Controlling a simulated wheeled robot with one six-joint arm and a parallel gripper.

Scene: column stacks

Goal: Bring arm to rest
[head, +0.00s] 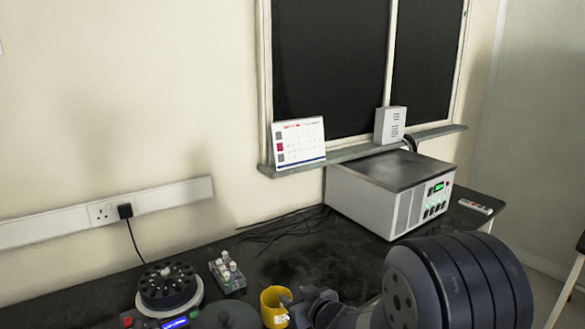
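My arm fills the lower right of the head view, with a large dark ribbed joint close to the camera. Its far end, which looks like my gripper (302,304), shows as small grey parts at the bottom edge. It overlaps the right side of a yellow cup (272,306) in the picture; I cannot tell whether they touch. The fingers are too small and partly hidden, so I cannot see whether they are open or shut or hold anything.
A black bench (300,255) runs along the wall. On it are a round dark rotor device (168,285), a small rack of white-capped vials (227,273) and a grey instrument box (385,200). A calendar (299,142) stands on the window ledge (345,153). The bench's middle is fairly clear.

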